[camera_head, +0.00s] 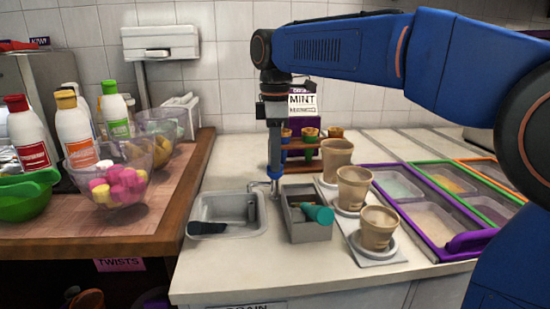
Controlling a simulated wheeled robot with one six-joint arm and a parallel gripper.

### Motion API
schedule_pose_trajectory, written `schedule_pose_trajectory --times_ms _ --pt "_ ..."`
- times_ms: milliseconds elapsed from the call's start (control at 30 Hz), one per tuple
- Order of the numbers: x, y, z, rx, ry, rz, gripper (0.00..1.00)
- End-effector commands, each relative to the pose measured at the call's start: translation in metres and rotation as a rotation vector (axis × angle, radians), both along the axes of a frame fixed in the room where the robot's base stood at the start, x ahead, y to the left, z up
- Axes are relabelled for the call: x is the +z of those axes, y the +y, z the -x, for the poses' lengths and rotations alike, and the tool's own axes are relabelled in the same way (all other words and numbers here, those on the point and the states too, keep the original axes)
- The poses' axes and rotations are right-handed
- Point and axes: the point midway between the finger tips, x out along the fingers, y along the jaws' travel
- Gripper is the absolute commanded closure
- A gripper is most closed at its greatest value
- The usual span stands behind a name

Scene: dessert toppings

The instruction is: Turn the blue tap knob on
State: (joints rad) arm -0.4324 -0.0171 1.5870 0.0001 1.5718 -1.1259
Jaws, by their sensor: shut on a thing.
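My gripper (274,187) points straight down at the back right corner of the small sink (232,228). Its fingertips are at the tap (260,184), whose metal spout shows just left of them. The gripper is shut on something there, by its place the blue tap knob. I cannot make the knob out apart from the blue and dark end of the gripper, so its turn cannot be told. The sink basin is grey, with a dark object at its front left.
A grey box (310,231) with a teal-handled tool stands close to the right of the gripper. Several brown cups stand on a tray (386,247) beyond it. A wooden counter (130,225) with bowls and bottles is at left. The white counter in front of the sink is clear.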

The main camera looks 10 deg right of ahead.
Motion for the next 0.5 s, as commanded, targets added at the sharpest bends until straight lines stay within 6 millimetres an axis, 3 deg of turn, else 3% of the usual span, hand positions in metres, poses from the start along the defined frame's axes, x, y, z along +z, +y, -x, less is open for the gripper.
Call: schedule_pose_trajectory --times_ms 267,500 --pt "0.0002 0.0 -0.0001 -0.122 -0.001 0.0 1.0" --pt "0.0003 0.0 -0.0002 -0.329 -0.001 0.0 1.0"
